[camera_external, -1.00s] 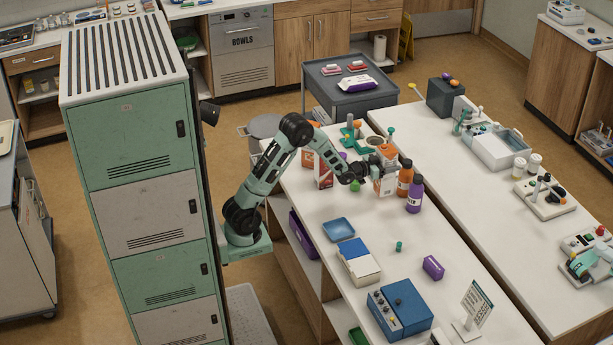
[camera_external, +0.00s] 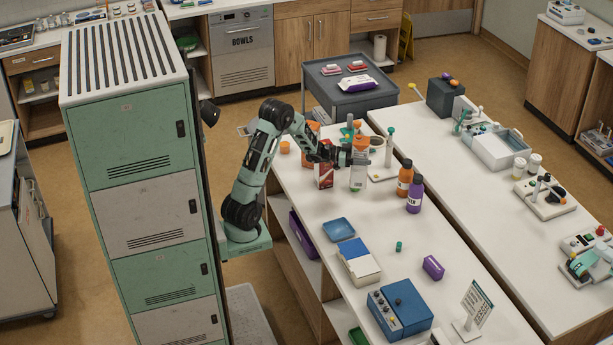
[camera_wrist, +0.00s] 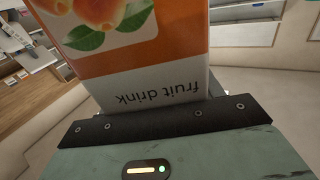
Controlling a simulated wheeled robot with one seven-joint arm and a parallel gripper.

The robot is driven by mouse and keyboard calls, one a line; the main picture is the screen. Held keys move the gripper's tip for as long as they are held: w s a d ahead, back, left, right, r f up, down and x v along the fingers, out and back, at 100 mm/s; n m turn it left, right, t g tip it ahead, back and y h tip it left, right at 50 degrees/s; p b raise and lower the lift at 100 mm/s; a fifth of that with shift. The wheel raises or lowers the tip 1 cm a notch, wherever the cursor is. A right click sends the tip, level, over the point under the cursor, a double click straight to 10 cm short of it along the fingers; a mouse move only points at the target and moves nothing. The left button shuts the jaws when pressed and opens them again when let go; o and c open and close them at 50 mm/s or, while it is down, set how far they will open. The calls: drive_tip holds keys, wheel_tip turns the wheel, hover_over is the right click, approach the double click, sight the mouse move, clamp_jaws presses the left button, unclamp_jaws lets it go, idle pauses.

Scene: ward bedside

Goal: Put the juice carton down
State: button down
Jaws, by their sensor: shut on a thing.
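The juice carton (camera_external: 358,177) is white and orange with an orange top. My gripper (camera_external: 357,158) is shut around its upper part, and the carton looks upright. It is over the near white table, but I cannot tell whether its base touches the top. In the wrist view the carton (camera_wrist: 140,65) fills the upper middle, with fruit pictures and the words "fruit drink" upside down. My gripper (camera_wrist: 152,118) sits across its lower edge in that view, and its fingertips are hidden.
An orange bottle (camera_external: 404,180) and a purple bottle (camera_external: 414,198) stand to the right. A green-handled stand (camera_external: 388,150) is just behind. The white tabletop (camera_external: 375,218) is clear in front.

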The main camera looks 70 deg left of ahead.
drive_tip(key=s+m+g+h, duration=0.3)
drive_tip(key=s+h, duration=0.1)
drive_tip(key=s, duration=0.5)
wheel_tip(320, 180, down, 10)
drive_tip(key=shift+a+f+p, duration=0.2)
drive_tip(key=shift+a+p, duration=0.1)
drive_tip(key=shift+p, duration=0.1)
drive_tip(key=shift+f, duration=0.2)
drive_tip(key=shift+c, duration=1.4)
unclamp_jaws()
